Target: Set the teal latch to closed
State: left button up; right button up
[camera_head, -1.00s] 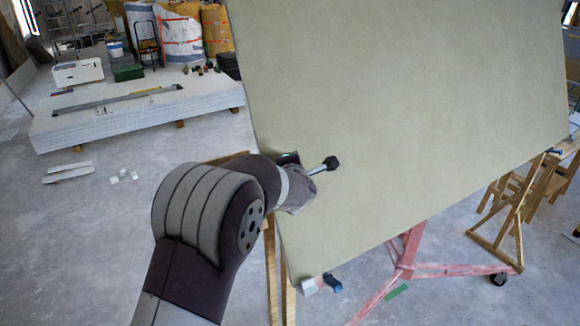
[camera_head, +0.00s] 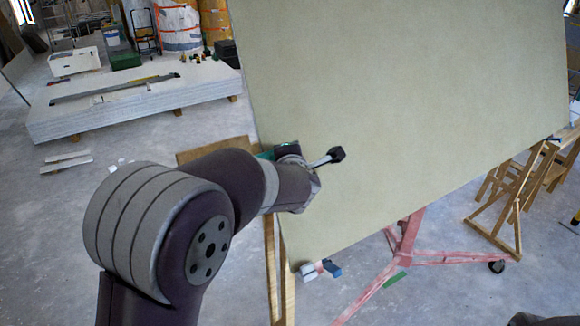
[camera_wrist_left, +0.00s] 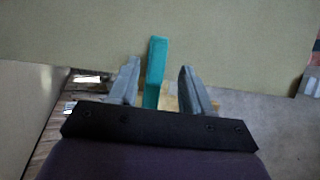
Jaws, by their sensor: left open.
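The teal latch (camera_wrist_left: 155,72) stands upright between the two fingers of my left gripper (camera_wrist_left: 160,68) in the left wrist view. The fingers are open, with a gap visible on the right side of the latch. The left finger is close to it; I cannot tell whether they touch. In the head view a bit of teal (camera_head: 266,153) shows at the left edge of the large pale green panel (camera_head: 400,110), beside my left wrist. My left arm hides most of the latch and the fingertips there. My right gripper is not in view.
The panel leans on a pink wheeled stand (camera_head: 405,245). A small clamp with a blue end (camera_head: 331,268) is at its lower left corner. Wooden trestles (camera_head: 520,190) stand right. A stack of white boards (camera_head: 130,105) lies back left, with open floor before it.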

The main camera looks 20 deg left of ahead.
pick_arm(q)
jog(key=v, duration=0.5)
jog(key=shift+s, duration=0.1)
dwell(0.3)
